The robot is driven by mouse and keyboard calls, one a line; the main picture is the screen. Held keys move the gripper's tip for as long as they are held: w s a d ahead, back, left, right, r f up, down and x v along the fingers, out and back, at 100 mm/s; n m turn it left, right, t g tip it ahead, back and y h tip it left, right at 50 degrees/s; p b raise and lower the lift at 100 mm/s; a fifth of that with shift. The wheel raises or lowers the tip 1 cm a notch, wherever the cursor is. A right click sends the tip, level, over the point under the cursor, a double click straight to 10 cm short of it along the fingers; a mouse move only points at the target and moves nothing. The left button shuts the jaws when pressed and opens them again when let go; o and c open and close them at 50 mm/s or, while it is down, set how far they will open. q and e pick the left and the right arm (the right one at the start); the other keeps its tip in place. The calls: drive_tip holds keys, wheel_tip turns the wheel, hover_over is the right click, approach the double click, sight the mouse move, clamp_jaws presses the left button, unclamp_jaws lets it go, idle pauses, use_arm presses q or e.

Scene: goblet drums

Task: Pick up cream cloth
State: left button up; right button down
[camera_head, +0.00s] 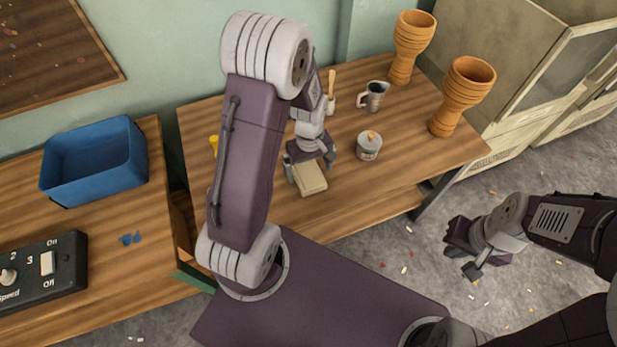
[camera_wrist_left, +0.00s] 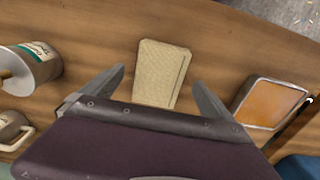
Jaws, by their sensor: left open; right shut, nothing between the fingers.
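The cream cloth (camera_head: 309,179) lies folded flat on the wooden table, near its front edge. In the left wrist view the cloth (camera_wrist_left: 161,72) lies ahead of and between the two open fingers. My left gripper (camera_head: 308,172) is open and points down above the cloth; it also shows in the left wrist view (camera_wrist_left: 160,92). I see no finger touching the cloth. My right gripper (camera_head: 464,258) is shut and empty, over the grey floor to the right of the table.
A labelled can (camera_head: 369,146) stands close to the cloth, with a metal jug (camera_head: 374,96) behind it. An orange-topped square container (camera_wrist_left: 271,103) lies on the cloth's other side. Two goblet drums (camera_head: 461,95) (camera_head: 411,46) stand at the table's right end. A blue bin (camera_head: 94,160) is on the left table.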

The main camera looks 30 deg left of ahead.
use_arm(q)
wheel_tip(320, 180, down, 2)
drive_tip(key=shift+f, duration=0.1)
drive_tip(key=c, duration=1.5)
use_arm(e)
drive_tip(key=shift+f, duration=0.35)
use_arm(q)
drive_tip(key=shift+o, duration=0.2)
drive_tip(key=shift+r, duration=0.2)
